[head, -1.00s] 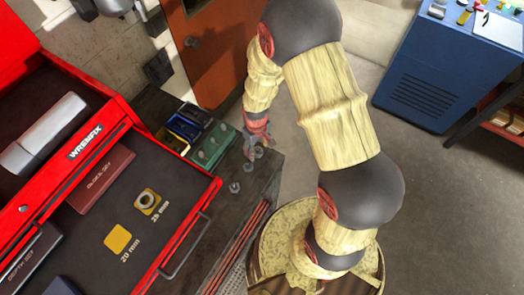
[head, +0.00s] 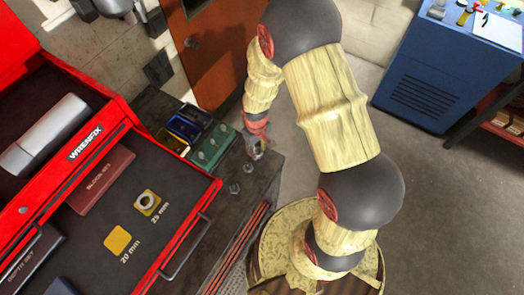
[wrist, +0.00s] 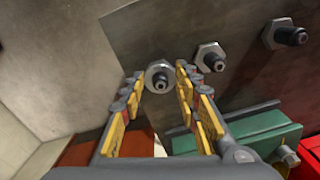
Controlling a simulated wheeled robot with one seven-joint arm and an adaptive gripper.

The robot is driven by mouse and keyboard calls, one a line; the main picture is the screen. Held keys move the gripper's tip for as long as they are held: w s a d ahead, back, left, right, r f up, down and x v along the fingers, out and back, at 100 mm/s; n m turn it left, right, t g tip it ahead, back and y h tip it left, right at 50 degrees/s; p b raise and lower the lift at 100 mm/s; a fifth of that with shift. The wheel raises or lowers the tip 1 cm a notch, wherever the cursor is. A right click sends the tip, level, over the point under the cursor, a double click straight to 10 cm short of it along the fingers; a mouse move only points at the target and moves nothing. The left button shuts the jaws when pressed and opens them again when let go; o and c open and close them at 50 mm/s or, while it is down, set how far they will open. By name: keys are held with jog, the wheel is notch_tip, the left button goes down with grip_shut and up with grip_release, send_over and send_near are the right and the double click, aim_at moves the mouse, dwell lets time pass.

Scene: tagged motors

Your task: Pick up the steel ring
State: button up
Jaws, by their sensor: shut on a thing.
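My gripper (head: 256,153) is low over the dark bench top in the head view, with its fingers close together. In the wrist view its two fingers (wrist: 160,84) stand on either side of a grey steel ring (wrist: 151,77) and are shut on it. In the head view my fingers hide this ring. Another steel ring (head: 147,202) lies on the "25 mm" yellow square in the open red drawer.
Two hex pieces with studs, one nearer (wrist: 210,56) and one farther (wrist: 285,34), stand in a row beside the ring. A green tray (head: 212,148) and other small bins are close to my gripper. The "20 mm" yellow square (head: 118,240) is bare.

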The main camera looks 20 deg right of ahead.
jog(key=shift+r, duration=0.15)
jog(key=shift+r+p, duration=0.6)
jog(key=shift+r, duration=0.05)
jog(key=s+r+p, duration=1.3)
jog(key=s+r, duration=0.1)
jog(key=r, duration=0.2)
jog(key=shift+r+p, duration=0.2)
jog(key=shift+p, duration=0.1)
